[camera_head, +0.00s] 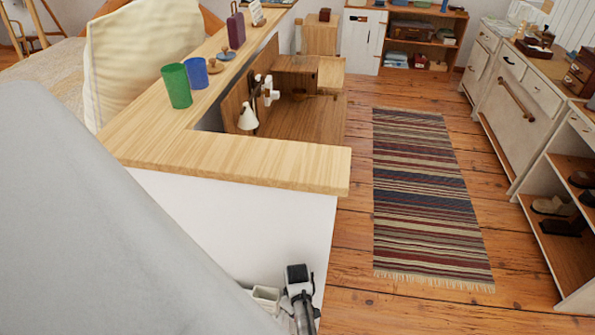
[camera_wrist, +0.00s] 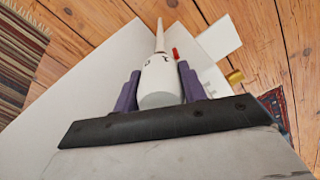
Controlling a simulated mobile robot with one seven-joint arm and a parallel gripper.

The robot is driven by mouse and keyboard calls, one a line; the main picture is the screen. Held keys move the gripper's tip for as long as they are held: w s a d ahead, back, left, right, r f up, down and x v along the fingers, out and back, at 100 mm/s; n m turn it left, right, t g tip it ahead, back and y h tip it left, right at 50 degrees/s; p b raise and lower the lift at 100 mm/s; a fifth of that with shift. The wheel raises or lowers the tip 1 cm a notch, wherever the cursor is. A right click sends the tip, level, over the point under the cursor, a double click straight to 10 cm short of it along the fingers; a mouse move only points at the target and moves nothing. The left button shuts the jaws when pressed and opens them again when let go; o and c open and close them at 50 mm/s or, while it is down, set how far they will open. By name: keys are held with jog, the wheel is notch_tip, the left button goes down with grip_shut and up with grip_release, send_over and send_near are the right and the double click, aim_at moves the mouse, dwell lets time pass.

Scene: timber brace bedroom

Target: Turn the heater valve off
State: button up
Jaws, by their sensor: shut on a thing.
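The heater valve (camera_wrist: 160,82) shows in the wrist view as a white rounded knob with small dark marks and a narrow pale tip. My gripper (camera_wrist: 158,70) has its two purple fingers on either side of the knob and is shut on it. A small red mark (camera_wrist: 175,53) shows beside the knob, and a brass-coloured fitting (camera_wrist: 235,77) is to its right. The knob's underside is hidden by the gripper. In the head view my gripper and the valve cannot be told apart clearly at the bottom, where a large grey shape covers the left.
A white partition (camera_head: 230,215) with a wooden top (camera_head: 240,165) stands close by. Green (camera_head: 176,86) and blue (camera_head: 197,73) cups stand on that top. A striped rug (camera_head: 425,195) lies on open floor to the right, with white cabinets (camera_head: 510,95) beyond.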

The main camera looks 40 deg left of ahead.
jog(key=shift+m, duration=0.4)
jog(key=o, duration=1)
jog(key=shift+c, duration=0.2)
notch_tip(320, 180, up, 14)
jog(key=b, duration=0.2)
jog(key=shift+f, duration=0.15)
